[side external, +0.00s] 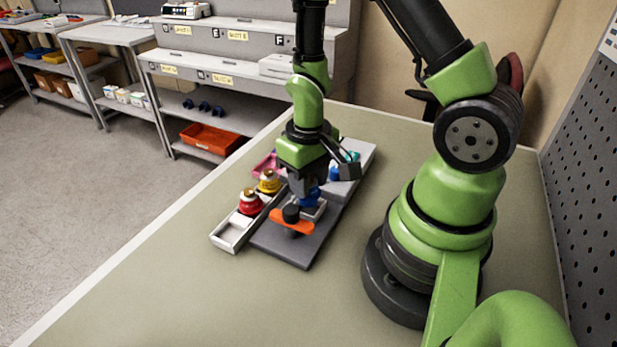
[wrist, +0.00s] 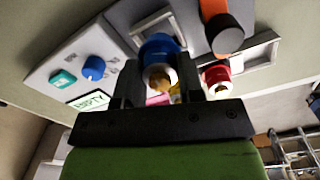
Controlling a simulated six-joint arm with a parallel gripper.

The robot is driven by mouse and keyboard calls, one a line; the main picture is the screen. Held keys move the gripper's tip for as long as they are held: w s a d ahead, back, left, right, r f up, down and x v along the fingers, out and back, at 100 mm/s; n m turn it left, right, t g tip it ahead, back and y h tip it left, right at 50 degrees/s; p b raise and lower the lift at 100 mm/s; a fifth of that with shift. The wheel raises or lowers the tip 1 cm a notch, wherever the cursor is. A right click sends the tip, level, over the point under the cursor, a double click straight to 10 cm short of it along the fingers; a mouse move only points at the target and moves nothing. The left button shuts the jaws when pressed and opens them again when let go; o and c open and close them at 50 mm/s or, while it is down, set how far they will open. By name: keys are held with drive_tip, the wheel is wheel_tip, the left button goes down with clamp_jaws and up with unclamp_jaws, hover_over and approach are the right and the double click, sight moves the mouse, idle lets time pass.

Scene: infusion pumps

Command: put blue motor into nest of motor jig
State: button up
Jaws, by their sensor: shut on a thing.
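The blue motor (wrist: 160,44) is between the fingers of my gripper (wrist: 160,75), its brass-coloured end facing the wrist camera. In the side view the blue motor (side external: 308,198) shows just under my gripper (side external: 309,188), which points down and is shut on it. The motor jig (side external: 290,243) is a dark grey plate with an orange clamp lever (side external: 292,222) and black knob. Its nest (side external: 318,211), a pale square frame, lies at the motor; the frame also shows behind the motor in the wrist view (wrist: 152,21). I cannot tell whether the motor is above the nest or inside it.
A white tray (side external: 231,236) left of the jig holds a red motor (side external: 250,203) and a yellow motor (side external: 269,182). A panel behind has a teal button (wrist: 63,80), a blue knob (wrist: 93,68) and a display reading "EMPTY" (wrist: 89,101). The front table is clear.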

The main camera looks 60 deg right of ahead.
drive_tip(key=shift+f, duration=1.1)
drive_tip(key=o, duration=0.6)
drive_tip(key=shift+o, duration=0.3)
drive_tip(key=shift+r, duration=1.05)
drive_tip(key=o, duration=0.6)
drive_tip(key=shift+c, duration=0.2)
drive_tip(key=shift+r, duration=1.2)
